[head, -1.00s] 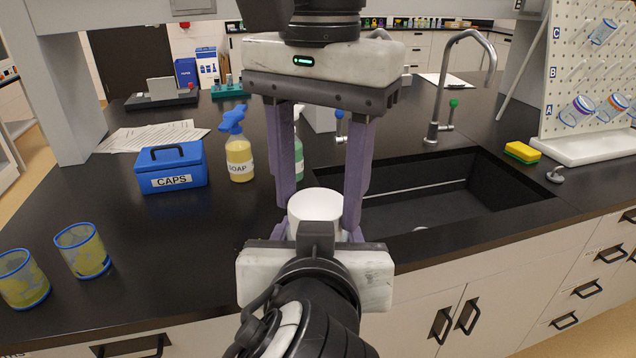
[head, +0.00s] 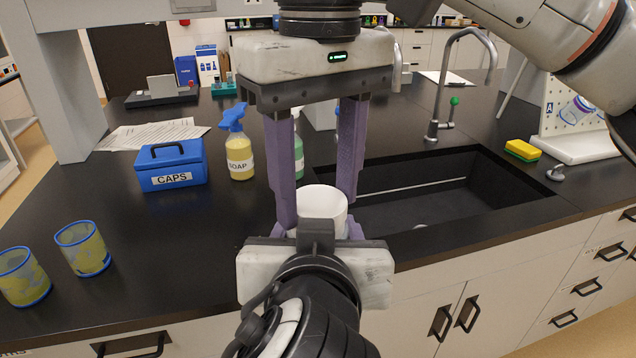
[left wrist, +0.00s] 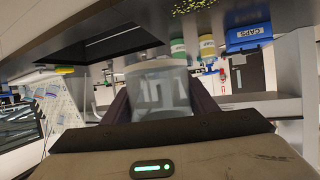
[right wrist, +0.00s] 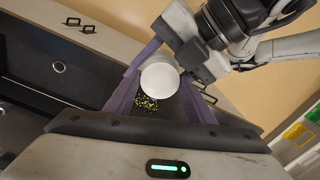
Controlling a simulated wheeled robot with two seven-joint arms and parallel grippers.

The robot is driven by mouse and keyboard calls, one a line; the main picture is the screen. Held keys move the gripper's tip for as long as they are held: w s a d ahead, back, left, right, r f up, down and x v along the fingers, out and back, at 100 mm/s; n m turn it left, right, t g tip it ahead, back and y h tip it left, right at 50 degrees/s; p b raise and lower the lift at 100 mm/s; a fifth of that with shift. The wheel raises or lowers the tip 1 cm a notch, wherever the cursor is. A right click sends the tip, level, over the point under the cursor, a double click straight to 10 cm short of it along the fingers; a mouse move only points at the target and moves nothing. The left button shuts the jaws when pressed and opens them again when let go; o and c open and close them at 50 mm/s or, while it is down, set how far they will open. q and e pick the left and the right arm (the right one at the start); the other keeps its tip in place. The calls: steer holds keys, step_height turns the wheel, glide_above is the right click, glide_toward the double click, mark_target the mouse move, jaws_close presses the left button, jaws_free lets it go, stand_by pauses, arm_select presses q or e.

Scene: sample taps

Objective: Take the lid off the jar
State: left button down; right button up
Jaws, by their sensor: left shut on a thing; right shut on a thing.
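A jar with a white lid (head: 323,203) is held over the counter's front edge, left of the sink. My left gripper (head: 318,232) comes in from below and is shut on the jar's body. The jar (left wrist: 160,92) shows greyish between its fingers in the left wrist view. My right gripper (head: 318,195) reaches down from above, its purple fingers shut on either side of the lid. In the right wrist view the round lid (right wrist: 160,78) sits between the fingertips.
A black sink (head: 430,200) with a tap (head: 440,125) lies to the right. A blue CAPS box (head: 170,170), a soap bottle (head: 239,150) and two yellow cups (head: 82,248) stand to the left. A sponge (head: 522,150) lies beyond the sink.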

steer(key=o, duration=1.2)
steer(key=shift+r, duration=2.3)
steer(key=shift+c, duration=0.4)
step_height(320, 180, up, 2)
steer(key=m, duration=0.4)
steer(key=shift+m, duration=0.3)
steer(key=m, duration=0.1)
steer(key=r+m, duration=0.1)
steer(key=m, duration=0.1)
steer(key=shift+r, duration=0.1)
steer(key=shift+f, duration=3.9)
